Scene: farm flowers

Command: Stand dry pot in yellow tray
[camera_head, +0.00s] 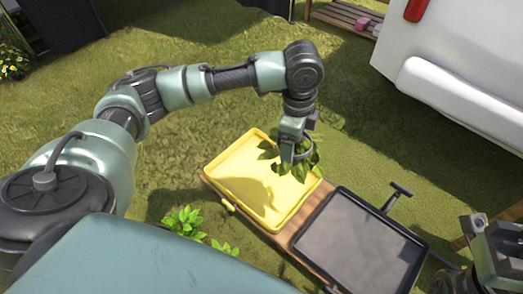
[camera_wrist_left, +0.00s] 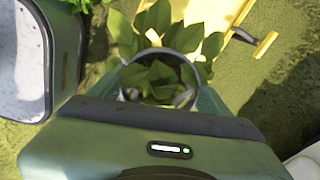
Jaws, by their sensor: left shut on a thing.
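My left gripper (camera_head: 295,148) is shut on a leafy potted plant (camera_head: 290,160) and holds it above the far right part of the yellow tray (camera_head: 262,207). In the left wrist view the pot's round grey rim (camera_wrist_left: 190,68) shows between the fingers, with green leaves (camera_wrist_left: 155,78) inside and around it. The leaves hide most of the pot in the head view. The yellow tray looks empty, with a shadow across its floor. My right gripper (camera_head: 478,228) is at the lower right edge, partly cut off; its jaws are unclear.
A dark grey tray (camera_head: 355,245) with a raised rim sits right of the yellow one on a wooden surface (camera_head: 310,205). Green plants (camera_head: 185,220) stand near the yellow tray's front left. A white vehicle-like body (camera_head: 440,60) is at the upper right. Grass lies around.

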